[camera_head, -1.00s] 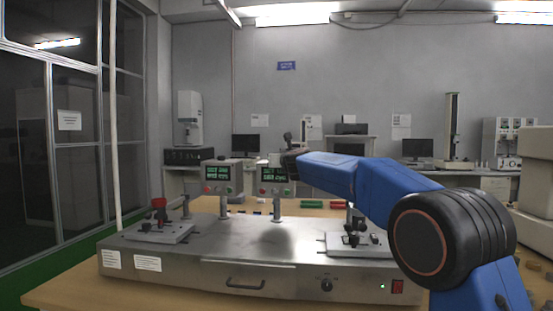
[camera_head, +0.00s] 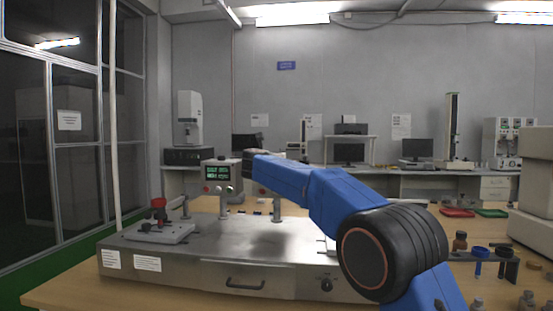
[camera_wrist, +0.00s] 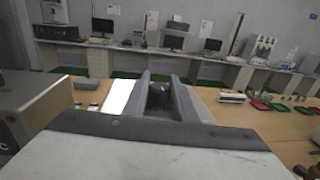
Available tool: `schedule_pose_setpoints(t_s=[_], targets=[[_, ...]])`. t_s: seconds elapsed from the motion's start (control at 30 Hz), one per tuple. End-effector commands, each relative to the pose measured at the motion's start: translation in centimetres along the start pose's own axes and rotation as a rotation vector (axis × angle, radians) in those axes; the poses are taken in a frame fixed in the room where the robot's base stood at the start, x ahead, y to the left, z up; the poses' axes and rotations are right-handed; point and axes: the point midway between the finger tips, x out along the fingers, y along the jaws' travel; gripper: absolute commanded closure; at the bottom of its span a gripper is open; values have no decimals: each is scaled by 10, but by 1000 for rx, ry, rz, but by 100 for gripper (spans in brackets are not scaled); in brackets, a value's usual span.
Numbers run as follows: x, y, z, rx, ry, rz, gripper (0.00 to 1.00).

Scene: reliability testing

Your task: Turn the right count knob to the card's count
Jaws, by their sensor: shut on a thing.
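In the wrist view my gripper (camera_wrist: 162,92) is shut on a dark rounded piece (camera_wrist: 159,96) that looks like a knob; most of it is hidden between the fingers. In the head view my blue arm reaches to the counter boxes and hides the right box and my gripper. The left counter box (camera_head: 222,189), with a green-lit display (camera_head: 218,173) and small buttons, stands clear behind the machine. Its digits are too small to read. A white flat surface (camera_wrist: 118,95) lies just left of the fingers in the wrist view; I cannot tell whether it is the card.
The steel test machine (camera_head: 205,262) fills the front of the table, with a red-topped fixture (camera_head: 158,212) at its left.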

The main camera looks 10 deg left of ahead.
Motion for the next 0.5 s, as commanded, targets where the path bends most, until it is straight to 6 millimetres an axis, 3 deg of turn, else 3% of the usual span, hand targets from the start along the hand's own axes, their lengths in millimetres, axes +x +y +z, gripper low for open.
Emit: schedule_pose_setpoints(t_s=[0.5], targets=[[1,2,1,1,-3,-286,98]])
